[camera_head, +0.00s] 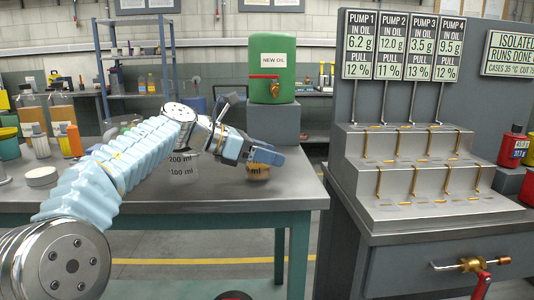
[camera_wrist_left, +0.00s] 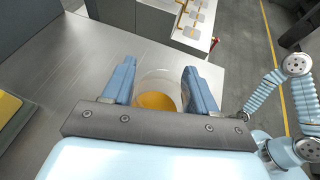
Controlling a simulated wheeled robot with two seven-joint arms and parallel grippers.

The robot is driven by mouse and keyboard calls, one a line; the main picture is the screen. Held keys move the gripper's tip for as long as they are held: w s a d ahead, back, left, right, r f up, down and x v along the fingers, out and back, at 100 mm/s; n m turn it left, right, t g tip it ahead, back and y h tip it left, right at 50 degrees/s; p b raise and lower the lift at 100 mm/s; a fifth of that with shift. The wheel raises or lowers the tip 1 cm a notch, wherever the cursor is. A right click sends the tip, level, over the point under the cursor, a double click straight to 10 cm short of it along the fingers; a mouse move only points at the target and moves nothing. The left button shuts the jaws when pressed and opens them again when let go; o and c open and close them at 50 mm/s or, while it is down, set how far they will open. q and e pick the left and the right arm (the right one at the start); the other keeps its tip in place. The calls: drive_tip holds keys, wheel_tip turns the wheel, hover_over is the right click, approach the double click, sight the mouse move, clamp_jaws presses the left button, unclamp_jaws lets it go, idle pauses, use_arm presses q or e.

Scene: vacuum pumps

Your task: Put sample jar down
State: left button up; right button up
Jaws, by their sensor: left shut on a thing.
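The sample jar is a clear glass vessel with amber oil in its lower part. It shows in the head view (camera_head: 258,172) at the right end of the steel bench (camera_head: 250,190), partly hidden by my gripper. My left gripper (camera_head: 268,156) comes in from the left and is shut around it. In the left wrist view the jar (camera_wrist_left: 158,99) stands between the two blue fingers of my left gripper (camera_wrist_left: 160,88). The jar looks upright and close to the bench top; I cannot tell whether its base touches. My right gripper is not recognisable in either view.
A green oil tank (camera_head: 272,60) stands on a grey block (camera_head: 272,122) behind the jar. A graduated beaker (camera_head: 182,166) is left of it, partly behind my arm. A white lid (camera_head: 41,176) lies left. The stepped pump rack (camera_head: 425,185) stands right, across a gap.

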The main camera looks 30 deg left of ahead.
use_arm(q)
drive_tip(key=shift+f+b, duration=0.3)
drive_tip(key=shift+f, duration=0.15)
drive_tip(key=o, duration=1.3)
